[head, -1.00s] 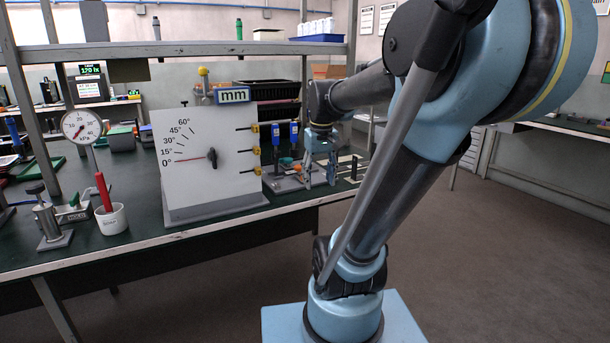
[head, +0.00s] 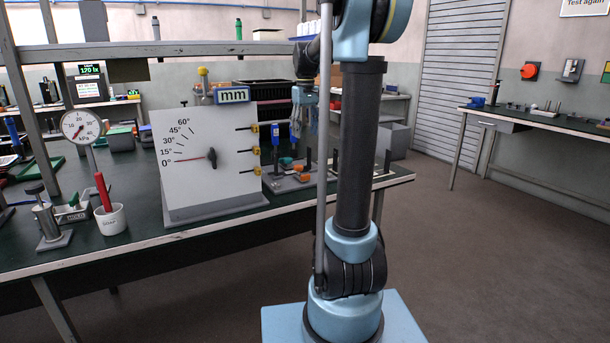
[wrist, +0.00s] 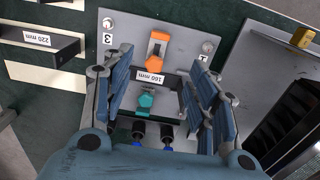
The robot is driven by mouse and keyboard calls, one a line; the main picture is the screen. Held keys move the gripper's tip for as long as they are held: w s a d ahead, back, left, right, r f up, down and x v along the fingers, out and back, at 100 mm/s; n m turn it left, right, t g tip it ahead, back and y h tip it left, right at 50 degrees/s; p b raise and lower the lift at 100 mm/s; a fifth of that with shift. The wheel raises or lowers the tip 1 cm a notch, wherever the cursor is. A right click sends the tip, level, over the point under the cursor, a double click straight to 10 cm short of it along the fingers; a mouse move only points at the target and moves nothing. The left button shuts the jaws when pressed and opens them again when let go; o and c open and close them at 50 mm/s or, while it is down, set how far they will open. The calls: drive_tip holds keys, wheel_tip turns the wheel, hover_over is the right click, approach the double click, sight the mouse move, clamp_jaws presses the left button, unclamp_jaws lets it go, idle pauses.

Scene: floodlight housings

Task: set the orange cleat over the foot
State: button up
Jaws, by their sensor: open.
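In the wrist view an orange cleat (wrist: 157,48) lies on a grey plate (wrist: 123,37), beyond a black bar labelled 160 mm (wrist: 150,77). A teal piece (wrist: 146,104) sits on the near side of that bar. My gripper (wrist: 153,90) is open, its blue fingers spread wide on either side with nothing between the tips. In the head view my gripper (head: 304,112) hangs above the bench fixture, fingers down, apart from the orange pieces (head: 286,161) there. I cannot tell which part is the foot.
A board with an angle scale (head: 205,150) stands left of the fixture, with yellow-tipped pegs on its right side. A blue-topped post (head: 275,135) stands close by. A black block labelled 220 mm (wrist: 45,42) lies to the left in the wrist view. A shelf crosses above the bench.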

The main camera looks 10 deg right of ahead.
sight(302, 170)
wheel_tip(302, 170, down, 17)
drive_tip(key=shift+f, duration=0.15)
idle(0.5)
clamp_jaws()
drive_tip(key=shift+w+a, duration=0.2)
drive_tip(key=shift+w, duration=0.4)
drive_tip(key=shift+w+a, duration=0.2)
drive_tip(key=shift+w, duration=0.4)
unclamp_jaws()
wheel_tip(302, 170, up, 12)
